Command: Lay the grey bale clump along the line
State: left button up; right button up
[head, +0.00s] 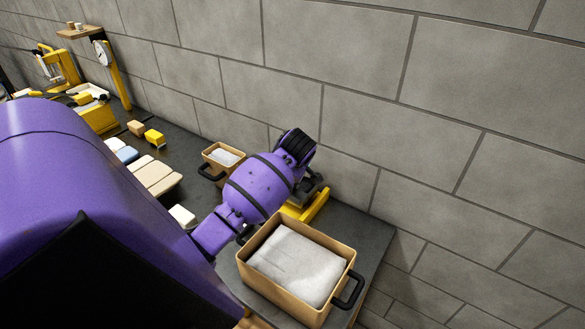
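My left arm comes in from the left, and its purple wrist is over the dark bench. Dark parts that look like my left gripper (313,190) show just beyond the wrist, above a yellow base; its fingers are too hidden to tell open from shut. A tan box (262,287) with a black handle stands at the bench's near right end, holding a pale grey fluffy mass (298,262). I cannot tell whether this mass is the grey bale clump. No line can be made out. My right gripper is out of view.
A smaller tan box (209,155) with white filling stands behind the wrist. Tan pads (155,177), a white block (182,215) and a yellow block (154,137) lie on the bench (367,232). Yellow equipment (98,117) stands far left. A grey block wall runs behind.

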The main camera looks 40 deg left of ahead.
pick_arm(q)
jog(key=o, duration=1)
jog(key=shift+f, duration=0.2)
jog(key=o, duration=0.5)
jog(key=shift+o, duration=0.9)
jog(key=shift+r, duration=0.1)
jog(key=shift+v, duration=1.5)
